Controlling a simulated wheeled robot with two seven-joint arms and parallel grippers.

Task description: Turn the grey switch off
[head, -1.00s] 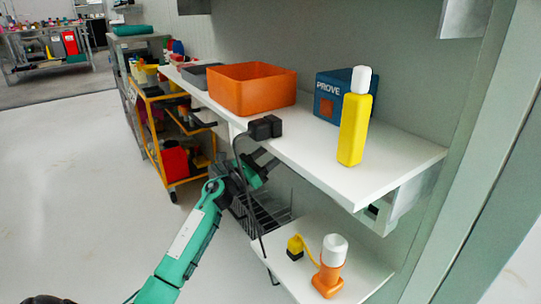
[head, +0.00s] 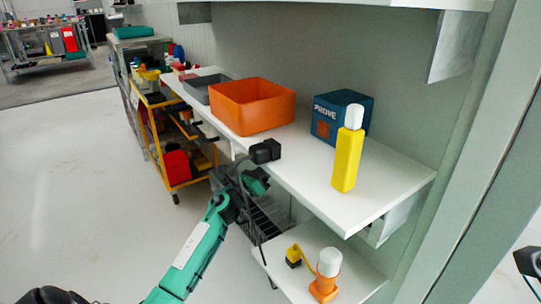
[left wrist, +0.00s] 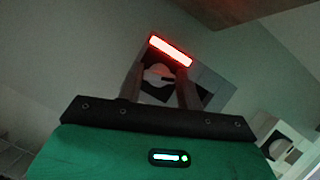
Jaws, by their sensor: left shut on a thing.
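The knob's exact angle is hard to make out. In the head view, my left gripper (head: 254,182) is at the front edge of the white shelf, and the switch is not visible there.
The white shelf (head: 375,203) holds an orange bin (head: 250,108), a blue box (head: 342,113) and a yellow bottle (head: 347,160). A lower shelf (head: 355,283) carries an orange-and-white bottle (head: 326,275). A similar pale fitting (left wrist: 278,148) is at the wrist view's right. Open floor lies left.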

